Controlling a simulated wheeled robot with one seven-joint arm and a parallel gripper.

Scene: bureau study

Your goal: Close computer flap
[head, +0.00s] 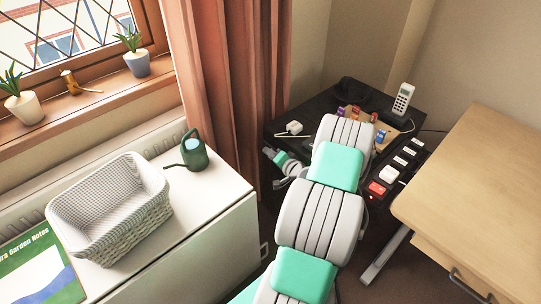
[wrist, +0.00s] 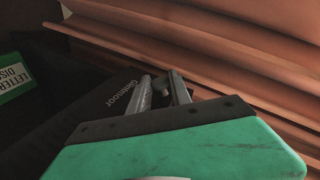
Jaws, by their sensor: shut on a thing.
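In the head view a black top (head: 322,150) beside the curtain is partly hidden by my arm. My gripper (wrist: 160,91) is at the right edge of the dark case, its grey fingers close together. They are shut on a thin part there, which I take to be the computer flap; the flap's outline and angle are too dark to make out.
The pink curtain (wrist: 235,65) hangs close to my gripper. A cordless phone (head: 403,98), a power strip (head: 398,166) and small objects lie around the black top. A wooden desk (head: 480,180) stands right. A white cabinet (head: 215,200) with a basket (head: 110,208) and watering can (head: 194,153) stands left.

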